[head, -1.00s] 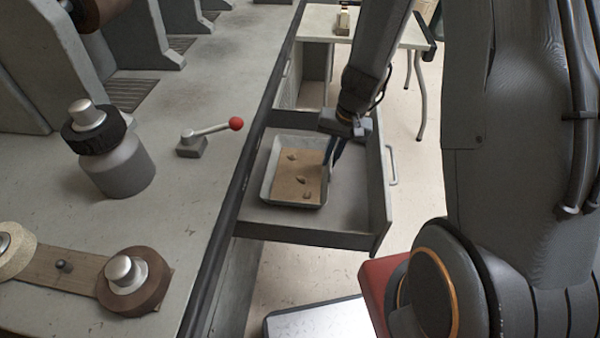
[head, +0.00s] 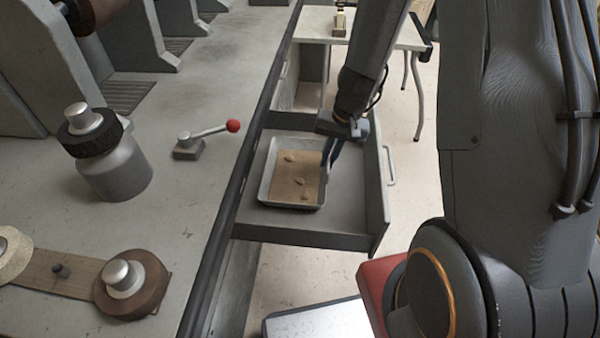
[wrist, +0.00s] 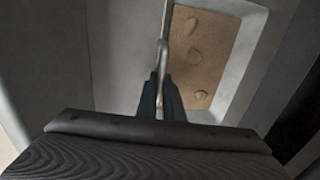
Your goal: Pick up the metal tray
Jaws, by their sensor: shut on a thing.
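The metal tray (head: 264,190) is a shallow grey pan with a brown bottom and a few small lumps in it. It sits in the open drawer (head: 345,204). My gripper (head: 327,165) reaches down into the drawer at the tray's right side. In the wrist view my gripper (wrist: 160,106) is shut on the rim of the tray (wrist: 235,100), with one finger on each side of the wall. The fingertips are partly hidden by the rim. I cannot tell whether the tray is clear of the drawer floor.
The drawer's front panel with its handle (head: 390,166) stands close to the right of my gripper. A lever with a red knob (head: 232,126) and a grey bottle (head: 115,172) stand on the machine top at left. A white table (head: 390,38) is behind.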

